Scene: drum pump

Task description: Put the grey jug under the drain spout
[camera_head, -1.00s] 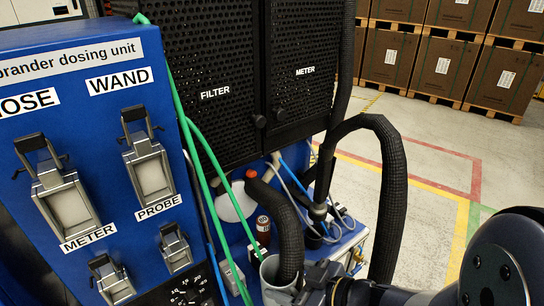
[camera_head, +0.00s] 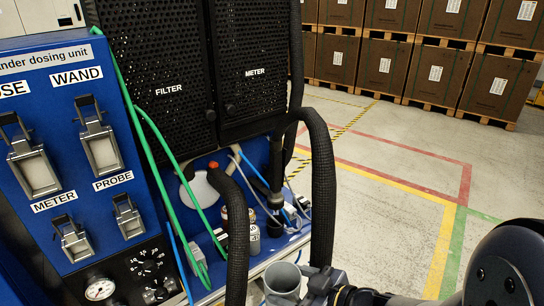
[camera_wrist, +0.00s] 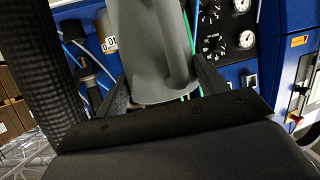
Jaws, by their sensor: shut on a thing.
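The grey jug (camera_head: 283,281) is at the bottom edge of the head view, its open round mouth facing up. My gripper (camera_head: 312,287) is at its right side. A thick black hose (camera_head: 237,245) hangs just left of the jug in the head view. I cannot make out which part is the drain spout.
The blue dosing unit (camera_head: 62,130) with latches and gauges stands at the left. Bottles (camera_head: 252,240) and thin hoses stand on the blue base behind the jug. Another thick hose (camera_head: 323,190) arches down at the right. Open floor (camera_head: 400,180) lies right, with boxes on pallets beyond.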

